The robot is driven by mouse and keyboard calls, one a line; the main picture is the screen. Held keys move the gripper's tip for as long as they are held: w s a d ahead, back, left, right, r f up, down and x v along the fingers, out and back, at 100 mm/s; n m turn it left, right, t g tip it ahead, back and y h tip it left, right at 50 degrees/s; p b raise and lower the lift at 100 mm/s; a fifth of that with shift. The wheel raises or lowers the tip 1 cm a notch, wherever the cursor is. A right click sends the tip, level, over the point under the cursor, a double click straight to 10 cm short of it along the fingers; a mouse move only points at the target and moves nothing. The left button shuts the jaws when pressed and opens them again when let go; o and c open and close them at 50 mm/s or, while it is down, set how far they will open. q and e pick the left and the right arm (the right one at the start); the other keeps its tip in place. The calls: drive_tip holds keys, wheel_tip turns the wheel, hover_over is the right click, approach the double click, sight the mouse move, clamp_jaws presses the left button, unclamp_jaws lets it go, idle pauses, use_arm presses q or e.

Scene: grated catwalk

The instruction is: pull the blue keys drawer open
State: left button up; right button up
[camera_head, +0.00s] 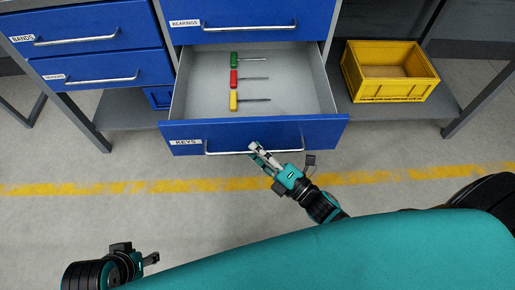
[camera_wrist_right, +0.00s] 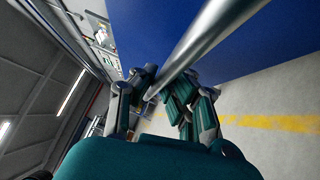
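The blue drawer labelled KEYS (camera_head: 316,134) stands pulled well out of the cabinet, its grey inside in plain view. Its metal bar handle (camera_head: 225,153) runs along the front and crosses the right wrist view (camera_wrist_right: 195,47). My right gripper (camera_head: 254,151) is at the middle of this handle. In the right wrist view its fingers (camera_wrist_right: 160,82) lie close on both sides of the bar and look shut on it; exact contact is partly hidden. My left gripper (camera_head: 151,259) is low at the left, away from the drawer; its finger opening cannot be made out.
Green (camera_head: 234,58), red (camera_head: 234,79) and yellow (camera_head: 233,101) handled tools lie in the open drawer. The BEARINGS drawer (camera_head: 250,22) above and the left drawers (camera_head: 100,70) are shut. A yellow crate (camera_head: 388,92) stands on the lower shelf at right. Floor with a yellow line (camera_head: 100,187) is clear.

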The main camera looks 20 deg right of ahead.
drive_tip(key=shift+o, duration=1.2)
drive_tip(key=shift+r, duration=0.25)
drive_tip(key=shift+f, duration=0.1)
drive_tip(key=shift+s+d+f, duration=0.1)
drive_tip(key=shift+s, duration=0.05)
drive_tip(key=v, duration=1.1)
drive_tip(key=shift+s, duration=0.35)
drive_tip(key=shift+d, duration=0.15)
